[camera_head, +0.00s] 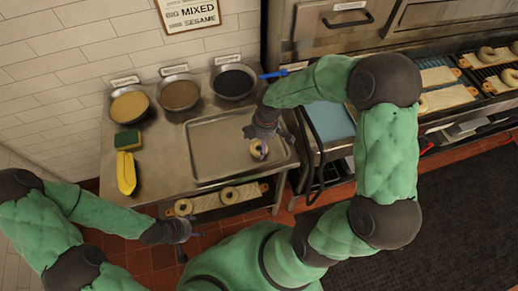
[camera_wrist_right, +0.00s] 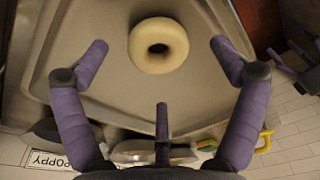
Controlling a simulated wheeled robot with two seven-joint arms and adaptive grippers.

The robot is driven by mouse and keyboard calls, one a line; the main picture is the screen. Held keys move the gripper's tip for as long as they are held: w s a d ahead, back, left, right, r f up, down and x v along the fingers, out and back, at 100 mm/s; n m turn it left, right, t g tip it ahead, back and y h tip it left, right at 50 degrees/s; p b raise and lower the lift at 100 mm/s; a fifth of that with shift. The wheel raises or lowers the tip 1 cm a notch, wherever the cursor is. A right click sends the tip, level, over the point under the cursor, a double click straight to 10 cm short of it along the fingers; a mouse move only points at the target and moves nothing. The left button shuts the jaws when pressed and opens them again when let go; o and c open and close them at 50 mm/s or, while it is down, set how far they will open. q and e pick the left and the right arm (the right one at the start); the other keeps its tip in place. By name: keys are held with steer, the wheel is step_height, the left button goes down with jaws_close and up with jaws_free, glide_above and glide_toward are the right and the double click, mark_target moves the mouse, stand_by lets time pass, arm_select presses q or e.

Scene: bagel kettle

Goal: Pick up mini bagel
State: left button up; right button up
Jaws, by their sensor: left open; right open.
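A pale mini bagel (camera_head: 258,149) lies in the metal tray (camera_head: 215,135) on the steel table. In the right wrist view the bagel (camera_wrist_right: 158,45) sits on the bare tray surface, beyond the spread fingers. My right gripper (camera_head: 262,128) is above the tray, close to the bagel. In its wrist view my right gripper (camera_wrist_right: 158,62) has purple fingers wide apart with nothing between them in its grasp; whether they touch the bagel I cannot tell. My left gripper (camera_head: 182,240) is open and empty, low in front of the table, away from the tray.
Three bowls (camera_head: 180,95) of toppings stand along the wall side. A green-yellow sponge (camera_head: 127,140) and a yellow item (camera_head: 126,173) lie left of the tray. More bagels (camera_head: 229,195) rest on a board on the lower shelf. Racks with boards and bagels (camera_head: 487,55) are at the right.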

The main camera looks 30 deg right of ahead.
mark_target(259, 146)
step_height(259, 146, down, 3)
steer(key=shift+w+a+f+b, duration=0.1)
steer(key=shift+f+b, duration=0.05)
steer(key=shift+b, duration=0.2)
steer(key=c, duration=1.2)
steer(key=shift+c, duration=0.2)
steer(key=shift+r, duration=0.65)
step_height(259, 146, up, 2)
steer(key=shift+r+p, duration=0.15)
steer(key=shift+p, duration=0.55)
steer(key=s+d+r+p, duration=0.1)
steer(key=s+r, duration=0.3)
steer(key=s, duration=0.3)
steer(key=s+d+r+p, duration=0.1)
steer(key=s+r+p, duration=0.1)
steer(key=s+r, duration=0.3)
steer(key=shift+s+r, duration=0.25)
steer(key=shift+s, duration=0.7)
steer(key=shift+w, duration=0.1)
